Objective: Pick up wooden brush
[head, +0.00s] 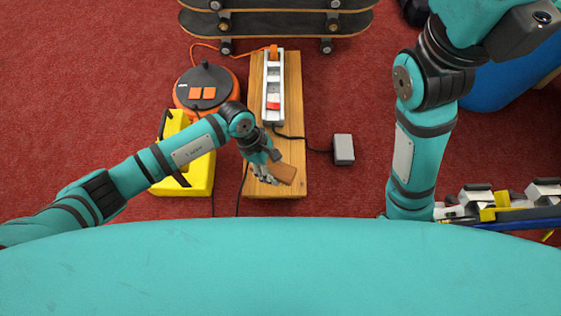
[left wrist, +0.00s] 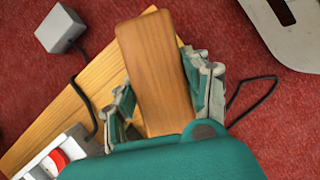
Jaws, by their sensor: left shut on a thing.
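The wooden brush shows as a brown wooden block (head: 283,173) at the near end of the wooden bench in the head view. It also shows large in the left wrist view (left wrist: 157,70), with its lower end between my fingers. My left gripper (head: 265,172) is shut on the brush, one finger along each side in the left wrist view (left wrist: 165,100). Bristles do not show. I cannot tell whether the brush touches the bench or is just above it. My right arm shows at the right in the head view, but its gripper is out of view.
The bench (head: 290,110) carries a white power strip (head: 272,95); a grey adapter (head: 343,149) lies to its right. An orange cable reel (head: 207,87) and a yellow case (head: 200,180) are on the left. Skateboards (head: 275,22) lie behind. Red carpet between bench and right arm is mostly clear.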

